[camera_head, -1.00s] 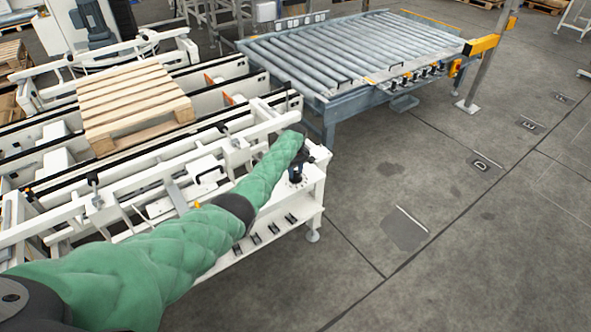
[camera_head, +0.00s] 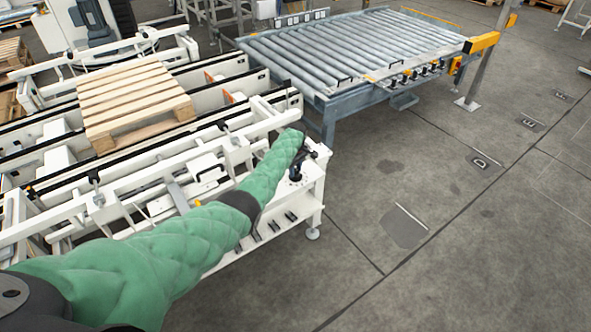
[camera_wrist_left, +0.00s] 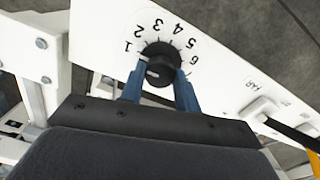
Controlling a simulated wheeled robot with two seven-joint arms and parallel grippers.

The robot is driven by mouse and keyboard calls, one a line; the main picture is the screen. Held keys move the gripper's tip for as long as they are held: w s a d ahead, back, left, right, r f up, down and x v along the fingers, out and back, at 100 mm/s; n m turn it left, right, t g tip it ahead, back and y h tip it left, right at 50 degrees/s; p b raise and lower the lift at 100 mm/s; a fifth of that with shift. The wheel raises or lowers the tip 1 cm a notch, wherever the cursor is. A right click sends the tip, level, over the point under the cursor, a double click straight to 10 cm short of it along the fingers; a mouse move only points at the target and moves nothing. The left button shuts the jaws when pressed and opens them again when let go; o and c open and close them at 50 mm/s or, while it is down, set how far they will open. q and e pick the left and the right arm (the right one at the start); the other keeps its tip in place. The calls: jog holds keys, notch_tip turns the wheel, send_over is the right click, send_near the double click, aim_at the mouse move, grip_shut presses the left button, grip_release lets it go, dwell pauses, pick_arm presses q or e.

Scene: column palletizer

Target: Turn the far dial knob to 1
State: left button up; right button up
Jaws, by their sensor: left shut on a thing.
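The far dial knob (camera_wrist_left: 160,62) is black and sits on a white panel (camera_wrist_left: 95,22) with the numerals 1 to 6 around it, upside down or tilted in the left wrist view. A "FAR" label is beside it. My left gripper (camera_wrist_left: 160,78) has its two blue fingers on either side of the knob and is shut on it. A light mark on the knob lies at its lower left in the picture, somewhat below the 1. In the head view my left gripper (camera_head: 298,170) is at the end of the white machine's corner, and the knob is hidden or too small there. My right gripper is out of view.
A white conveyor frame (camera_head: 150,185) holds a wooden pallet (camera_head: 135,98). A grey roller conveyor (camera_head: 350,50) stands behind it. Dark handles or switches line the near panel edge. The concrete floor (camera_head: 460,240) to the right is clear.

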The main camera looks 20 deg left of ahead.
pick_arm(q)
jog(key=o, duration=1)
jog(key=shift+w+r, duration=0.1)
jog(key=shift+r, duration=0.05)
jog(key=shift+c, duration=0.2)
